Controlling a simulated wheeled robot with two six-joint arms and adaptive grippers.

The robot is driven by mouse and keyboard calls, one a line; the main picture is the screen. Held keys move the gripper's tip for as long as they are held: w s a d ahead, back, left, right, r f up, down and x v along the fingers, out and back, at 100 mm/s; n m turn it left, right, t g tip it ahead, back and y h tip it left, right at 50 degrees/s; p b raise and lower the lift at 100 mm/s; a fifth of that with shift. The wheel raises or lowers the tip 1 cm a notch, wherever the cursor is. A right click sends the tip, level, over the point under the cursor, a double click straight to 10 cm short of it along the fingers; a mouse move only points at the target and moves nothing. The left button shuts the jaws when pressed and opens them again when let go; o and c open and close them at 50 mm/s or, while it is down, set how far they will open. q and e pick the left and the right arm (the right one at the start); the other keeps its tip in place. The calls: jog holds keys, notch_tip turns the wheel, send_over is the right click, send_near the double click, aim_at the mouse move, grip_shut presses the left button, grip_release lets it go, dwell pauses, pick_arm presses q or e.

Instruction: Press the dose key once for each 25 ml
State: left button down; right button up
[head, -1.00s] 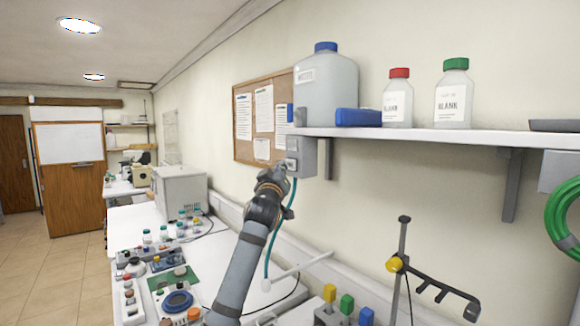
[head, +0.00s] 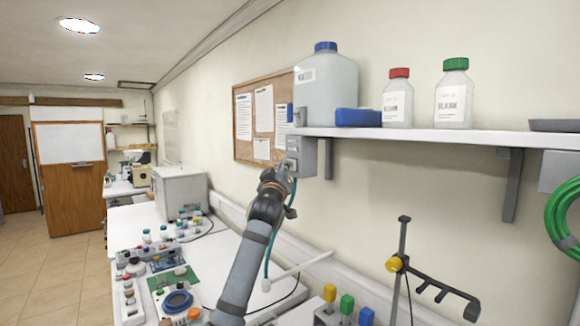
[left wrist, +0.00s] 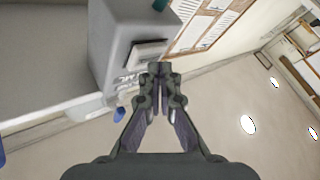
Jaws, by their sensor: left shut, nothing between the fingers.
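A grey dispenser box (head: 302,157) hangs under the left end of the shelf, with a teal hose running down from it. In the left wrist view the box (left wrist: 112,42) fills the upper left, and a pale key plate (left wrist: 148,50) with a dark edge shows on its face. My left gripper (head: 284,172) is shut and empty, just below and left of the box front. In the left wrist view its closed fingertips (left wrist: 160,69) lie beside the plate's lower edge; I cannot tell whether they touch. My right gripper is not in view.
The shelf (head: 430,139) holds a large blue-capped jug (head: 326,92), a blue block (head: 358,118), and red-capped (head: 398,98) and green-capped (head: 454,94) bottles. A bench with instruments and a white cabinet (head: 180,190) stands below left. A stand (head: 402,250) is at right.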

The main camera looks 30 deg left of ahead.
pick_arm(q)
jog(key=shift+w+d, duration=0.2)
jog(key=shift+w, duration=0.3)
dwell(0.6)
jog(key=shift+s, duration=0.1)
jog(key=shift+s+a+b, duration=0.4)
jog(key=shift+s, duration=0.35)
jog(key=shift+f, duration=0.1)
jog(key=s+b, duration=0.1)
jog(key=s+a+b, duration=0.1)
jog(key=s, duration=0.1)
jog(key=s+a+b, duration=0.1)
jog(key=shift+s, duration=0.3)
